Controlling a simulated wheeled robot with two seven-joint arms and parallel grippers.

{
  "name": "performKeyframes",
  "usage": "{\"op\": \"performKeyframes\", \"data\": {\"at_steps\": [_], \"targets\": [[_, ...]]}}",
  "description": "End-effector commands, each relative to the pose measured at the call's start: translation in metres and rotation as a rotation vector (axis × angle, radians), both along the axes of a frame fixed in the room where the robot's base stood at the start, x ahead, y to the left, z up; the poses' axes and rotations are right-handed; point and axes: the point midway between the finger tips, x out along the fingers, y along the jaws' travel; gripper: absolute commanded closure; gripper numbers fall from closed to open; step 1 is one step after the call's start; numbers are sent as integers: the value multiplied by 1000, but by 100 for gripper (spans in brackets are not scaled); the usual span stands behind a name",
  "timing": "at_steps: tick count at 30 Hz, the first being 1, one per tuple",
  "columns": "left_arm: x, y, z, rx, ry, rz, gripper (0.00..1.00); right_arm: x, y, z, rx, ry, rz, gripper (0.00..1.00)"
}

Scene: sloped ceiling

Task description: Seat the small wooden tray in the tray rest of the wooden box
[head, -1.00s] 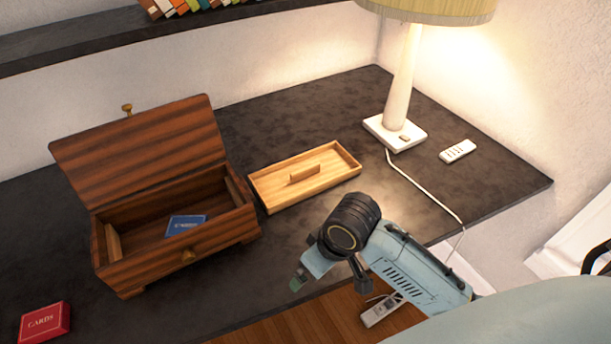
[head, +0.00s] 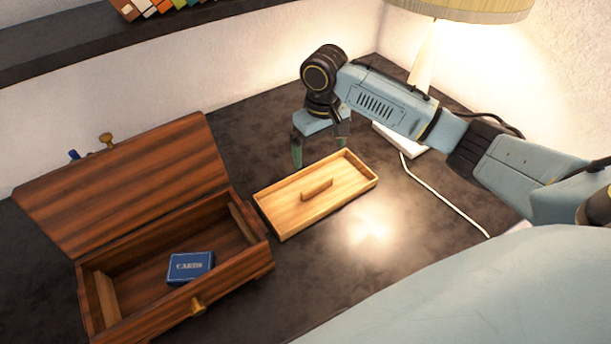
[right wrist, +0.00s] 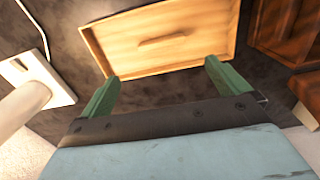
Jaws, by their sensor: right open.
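The small wooden tray (head: 345,204), pale and shallow with an upright handle bar (head: 316,189), lies flat on the dark desk. The reddish wooden box (head: 236,279) stands to its left with its lid (head: 125,185) open. Inside the box, wooden ledges (head: 106,298) (head: 243,224) show at the two short ends. My right gripper (head: 320,148) is open and empty, above the desk at the tray's far side. In the right wrist view the tray (right wrist: 205,48) lies beyond its parted green fingers (right wrist: 163,72), apart from them. My left gripper is out of view.
A blue card pack (head: 190,267) lies on the box floor. A lamp (head: 420,60) stands at the back right, partly behind my right arm, its white cord (head: 430,185) running forward. A small blue thing (head: 74,155) peeks out behind the lid; I cannot tell what it is.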

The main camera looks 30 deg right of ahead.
Motion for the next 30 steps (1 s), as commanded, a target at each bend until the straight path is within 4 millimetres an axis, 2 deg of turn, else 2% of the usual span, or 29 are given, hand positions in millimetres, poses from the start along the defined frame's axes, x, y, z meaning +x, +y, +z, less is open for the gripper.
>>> {"op": "performKeyframes", "data": {"at_steps": [2, 9, 12, 16, 19, 24, 30], "targets": [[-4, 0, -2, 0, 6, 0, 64, -1, 0, -9, 0, 5, -1, 0], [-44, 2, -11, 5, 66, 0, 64, -1, 0, -55, 0, 5, -1, 0], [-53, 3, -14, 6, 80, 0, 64, 0, 0, -70, 0, 3, 0, 0], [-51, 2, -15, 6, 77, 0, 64, 0, 0, -80, 0, 1, 0, 0], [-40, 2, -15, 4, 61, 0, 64, 0, 1, -86, -1, 2, 0, 0], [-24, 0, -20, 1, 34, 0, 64, 3, 3, -112, 0, 3, 0, 0], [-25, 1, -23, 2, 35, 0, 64, 3, 3, -132, 0, 1, 1, 0]]}}
